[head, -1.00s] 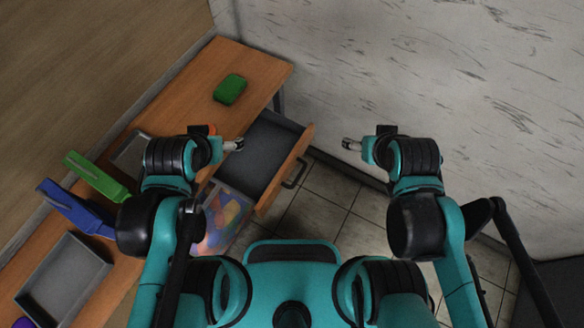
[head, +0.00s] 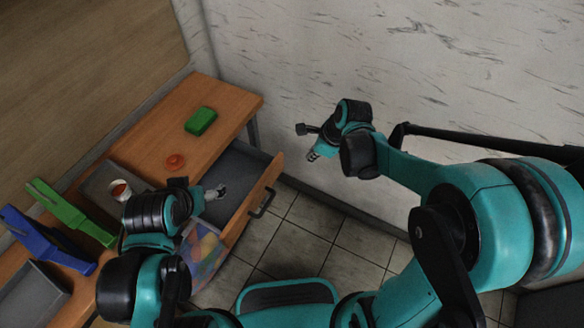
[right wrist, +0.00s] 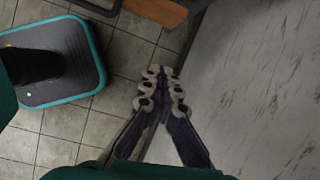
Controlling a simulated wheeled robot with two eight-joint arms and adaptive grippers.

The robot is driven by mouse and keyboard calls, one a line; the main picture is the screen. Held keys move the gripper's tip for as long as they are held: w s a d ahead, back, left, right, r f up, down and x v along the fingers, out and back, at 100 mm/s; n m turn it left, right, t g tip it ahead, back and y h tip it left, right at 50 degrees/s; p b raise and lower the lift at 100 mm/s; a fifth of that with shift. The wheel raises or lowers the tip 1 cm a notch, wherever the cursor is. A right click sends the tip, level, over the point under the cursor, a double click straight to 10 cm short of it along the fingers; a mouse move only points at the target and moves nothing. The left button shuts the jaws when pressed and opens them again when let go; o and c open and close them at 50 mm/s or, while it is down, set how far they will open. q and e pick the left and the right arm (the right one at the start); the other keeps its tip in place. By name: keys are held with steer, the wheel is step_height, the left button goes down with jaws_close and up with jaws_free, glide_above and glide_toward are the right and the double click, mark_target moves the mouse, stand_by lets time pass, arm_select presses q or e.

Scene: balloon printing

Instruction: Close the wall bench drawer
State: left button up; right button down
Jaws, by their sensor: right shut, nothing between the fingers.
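The wall bench (head: 158,128) stands at the left in the head view, and its drawer (head: 238,165) is pulled out, with a grey inside and a wooden front (head: 245,208). A dark bar handle (head: 263,203) is on that front. My right gripper (head: 314,155) is shut and empty, apart from the drawer to its right, near the wall. In the right wrist view its fingers (right wrist: 163,82) are together, and a wooden piece, seemingly the drawer front (right wrist: 158,9), shows at the top. My left gripper (head: 214,192) appears over the drawer; its finger gap is unclear.
On the bench are a green block (head: 201,121), a red round piece (head: 175,162), a cup (head: 120,190) and green (head: 70,212) and blue (head: 45,240) holders. A clear bin of balloons (head: 203,253) is below the drawer. Tiled floor (head: 300,238) is free before the drawer.

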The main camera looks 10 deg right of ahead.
mark_target(250, 146)
steer(key=w+a+f+m+b, duration=0.1)
steer(key=w+a+f+b, duration=0.1)
steer(key=f, duration=0.3)
steer(key=w+a+f+m+b, duration=0.1)
steer(key=w+a+f+b, duration=0.2)
steer(key=f, duration=0.3)
steer(key=shift+a+f, duration=0.2)
steer(key=shift+a, duration=0.7)
steer(key=shift+w, duration=0.1)
steer(key=shift+w+a, duration=0.2)
steer(key=shift+a, duration=0.05)
steer(key=shift+m, duration=0.3)
steer(key=w+a, duration=0.2)
steer(key=a, duration=0.2)
steer(key=w+a, duration=0.6)
steer(key=a, duration=0.1)
steer(key=shift+w+a, duration=0.15)
steer(key=shift+a, duration=0.2)
steer(key=shift+d, duration=0.15)
